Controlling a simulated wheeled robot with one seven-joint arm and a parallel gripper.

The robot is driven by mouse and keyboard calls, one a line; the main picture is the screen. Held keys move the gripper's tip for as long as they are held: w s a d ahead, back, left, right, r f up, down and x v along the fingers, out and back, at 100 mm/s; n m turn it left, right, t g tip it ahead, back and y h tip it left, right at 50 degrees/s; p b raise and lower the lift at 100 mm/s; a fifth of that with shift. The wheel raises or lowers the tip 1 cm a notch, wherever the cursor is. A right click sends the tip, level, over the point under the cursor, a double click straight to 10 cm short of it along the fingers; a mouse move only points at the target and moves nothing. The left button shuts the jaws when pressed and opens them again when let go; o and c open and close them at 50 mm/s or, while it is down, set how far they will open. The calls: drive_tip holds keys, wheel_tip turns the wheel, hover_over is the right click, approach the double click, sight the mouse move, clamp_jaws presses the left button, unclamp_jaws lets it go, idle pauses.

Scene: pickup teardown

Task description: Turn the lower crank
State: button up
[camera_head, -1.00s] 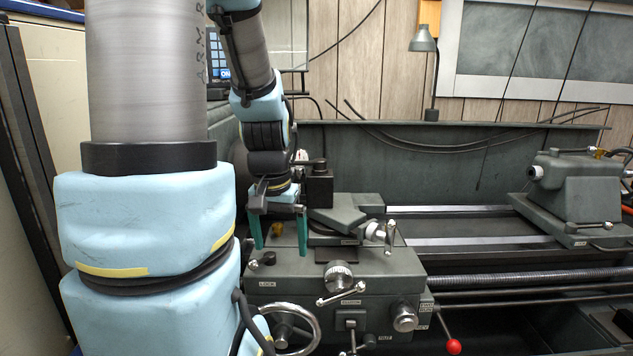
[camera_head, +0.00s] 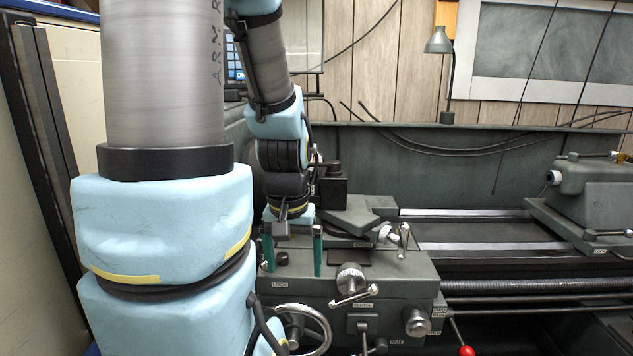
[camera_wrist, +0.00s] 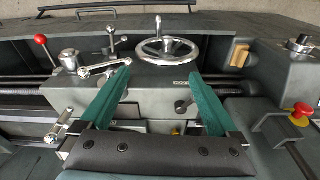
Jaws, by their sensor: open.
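The lower crank (camera_head: 352,286) is a knurled metal knob with a bar handle on the front of the grey lathe carriage. In the wrist view the crank handle (camera_wrist: 103,67) shows left of the left fingertip. An upper crank (camera_head: 398,238) sits above it to the right, on the slide. My gripper (camera_head: 292,268) has two green fingers pointing down, left of and above the lower crank, over the carriage top. In the wrist view the fingers of my gripper (camera_wrist: 160,75) are wide apart with nothing held between them. The crank is clear of both fingers.
A handwheel (camera_head: 325,325) sits below left of the crank. A ribbed knob (camera_head: 418,322) and a red-ball lever (camera_head: 466,351) lie to its right. The dark tool post (camera_head: 333,186) stands behind the gripper. Open space lies in front of the carriage.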

drive_tip(key=shift+d, duration=0.1)
drive_tip(key=c, duration=0.3)
drive_tip(key=w+d+m+p, duration=0.1)
drive_tip(key=d+m, duration=0.1)
drive_tip(key=m, duration=0.1)
drive_tip(key=w+d+m+g+p, duration=0.1)
drive_tip(key=d+m, duration=0.1)
drive_tip(key=m, duration=0.1)
drive_tip(key=w+d+f+m+p, duration=0.1)
drive_tip(key=d+m, duration=0.1)
drive_tip(key=m, duration=0.1)
drive_tip(key=shift+d+m+g+y, duration=0.3)
drive_tip(key=shift+d+m+y, duration=0.05)
drive_tip(key=shift+m+y, duration=0.05)
drive_tip(key=c, duration=0.5)
drive_tip(key=m+p, duration=0.2)
drive_tip(key=m, duration=0.5)
hover_over(363, 291)
drive_tip(key=shift+h, duration=0.3)
drive_tip(key=shift+c, duration=0.2)
wheel_tip(363, 291, down, 11)
drive_tip(key=shift+r+b, duration=0.2)
drive_tip(key=shift+b, duration=0.3)
drive_tip(key=shift+c, duration=0.2)
clamp_jaws()
